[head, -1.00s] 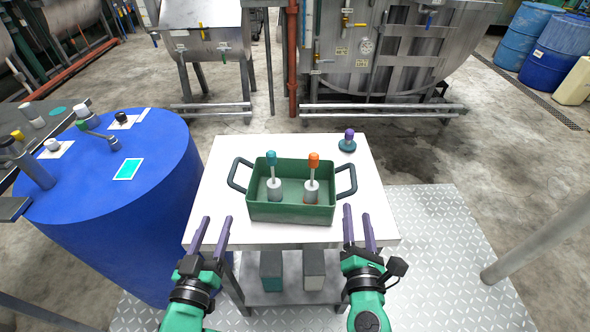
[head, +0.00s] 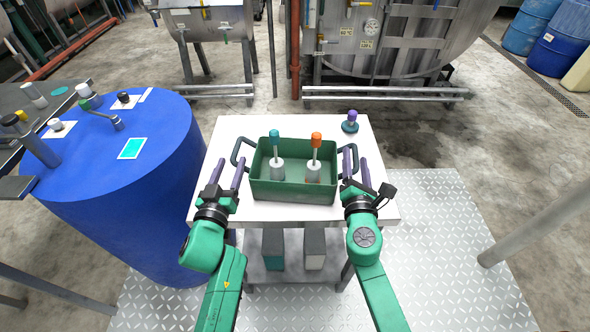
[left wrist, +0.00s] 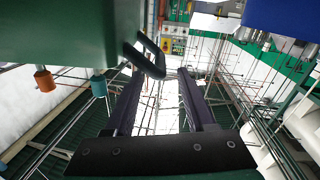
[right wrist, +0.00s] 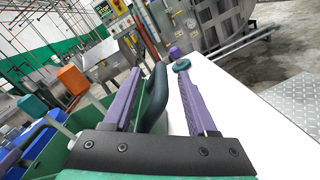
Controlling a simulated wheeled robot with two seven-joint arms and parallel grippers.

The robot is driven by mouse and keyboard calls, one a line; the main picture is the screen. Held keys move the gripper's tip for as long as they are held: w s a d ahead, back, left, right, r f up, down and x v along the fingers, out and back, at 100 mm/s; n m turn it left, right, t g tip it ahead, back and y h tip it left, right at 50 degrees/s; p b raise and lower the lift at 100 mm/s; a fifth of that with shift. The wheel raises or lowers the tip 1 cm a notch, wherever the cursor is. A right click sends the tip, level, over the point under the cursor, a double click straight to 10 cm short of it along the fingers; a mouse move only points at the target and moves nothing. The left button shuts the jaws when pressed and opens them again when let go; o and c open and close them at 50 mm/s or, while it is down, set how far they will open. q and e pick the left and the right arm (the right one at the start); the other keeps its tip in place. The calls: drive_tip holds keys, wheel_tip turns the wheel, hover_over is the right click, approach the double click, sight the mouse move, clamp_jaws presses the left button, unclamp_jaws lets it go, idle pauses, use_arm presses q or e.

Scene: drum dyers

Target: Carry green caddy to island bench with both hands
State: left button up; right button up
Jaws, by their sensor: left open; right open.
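The green caddy (head: 294,191) stands on a white-topped bench (head: 290,215) with a dark loop handle on each side. It holds two grey-white items, one with a teal top (head: 275,140) and one with an orange top (head: 316,141). My left gripper (head: 230,170) is open at the left handle; in the left wrist view that handle (left wrist: 152,62) reaches in near the fingertips. My right gripper (head: 357,163) is open at the right handle; in the right wrist view this handle (right wrist: 156,98) lies between the fingers.
A small purple-topped teal item (head: 350,122) stands at the bench's back right. A large blue drum (head: 110,190) is close on the left. Steel vats are behind; a grey post (head: 530,232) stands at right. Tread-plate floor lies clear at right.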

sight(234, 153)
use_arm(q)
drive_tip(key=w, duration=0.4)
drive_tip(key=shift+w+d+f, duration=0.1)
drive_tip(key=shift+w+d, duration=0.1)
drive_tip(key=shift+d, duration=0.1)
use_arm(e)
drive_tip(key=w, duration=0.4)
drive_tip(key=shift+w+d, duration=0.15)
drive_tip(key=shift+d, duration=0.1)
use_arm(q)
drive_tip(key=shift+s, duration=0.1)
drive_tip(key=shift+c, duration=0.3)
use_arm(e)
drive_tip(key=shift+c, duration=0.3)
use_arm(q)
clamp_jaws()
use_arm(e)
clamp_jaws()
